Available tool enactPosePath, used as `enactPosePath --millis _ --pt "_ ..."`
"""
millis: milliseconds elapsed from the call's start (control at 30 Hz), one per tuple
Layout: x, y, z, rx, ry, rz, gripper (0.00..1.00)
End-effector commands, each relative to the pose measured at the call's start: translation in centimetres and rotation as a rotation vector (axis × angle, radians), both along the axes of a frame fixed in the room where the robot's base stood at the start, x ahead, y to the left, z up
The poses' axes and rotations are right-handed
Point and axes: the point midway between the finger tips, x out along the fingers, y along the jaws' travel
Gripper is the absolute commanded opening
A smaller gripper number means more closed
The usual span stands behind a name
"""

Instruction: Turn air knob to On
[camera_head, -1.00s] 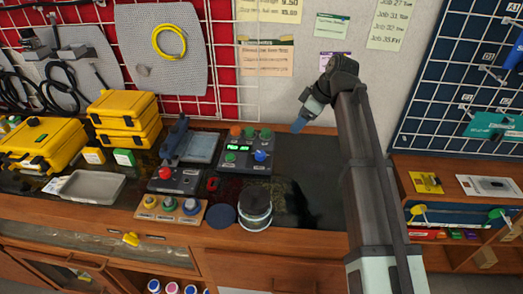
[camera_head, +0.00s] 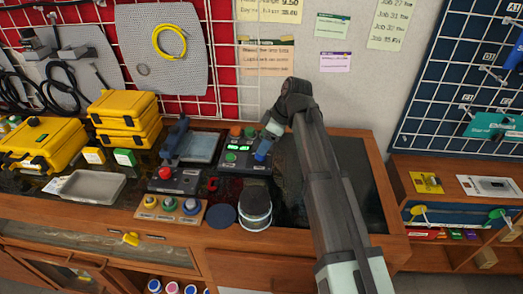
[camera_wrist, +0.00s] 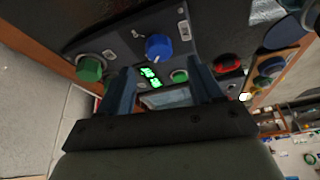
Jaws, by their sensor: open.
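The control panel (camera_head: 232,166) is a dark box with a green lit display, orange and green knobs along its back, and a green knob (camera_head: 231,156) at front left. In the wrist view the panel (camera_wrist: 120,30) shows a blue knob (camera_wrist: 158,47) with a white pointer mark, a large green knob (camera_wrist: 90,68) and a smaller green one (camera_wrist: 178,76). I cannot read which is the air knob.
A box with a red button (camera_head: 165,173) and a wooden board with several coloured buttons (camera_head: 150,212) stand left of the panel. A round canister (camera_head: 255,207) stands in front. Yellow cases (camera_head: 125,105) are at left. A dark mat area (camera_head: 350,180) at right is clear.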

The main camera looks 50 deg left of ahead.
Motion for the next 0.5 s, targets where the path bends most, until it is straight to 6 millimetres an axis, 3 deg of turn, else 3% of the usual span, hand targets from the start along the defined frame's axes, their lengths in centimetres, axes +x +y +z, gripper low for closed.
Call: enactPosePath --millis 233,500 --pt "-0.7 1.1 -3.2 -0.002 0.001 0.001 0.65" --pt "-1.0 1.5 -4.3 0.000 0.000 0.000 0.65"
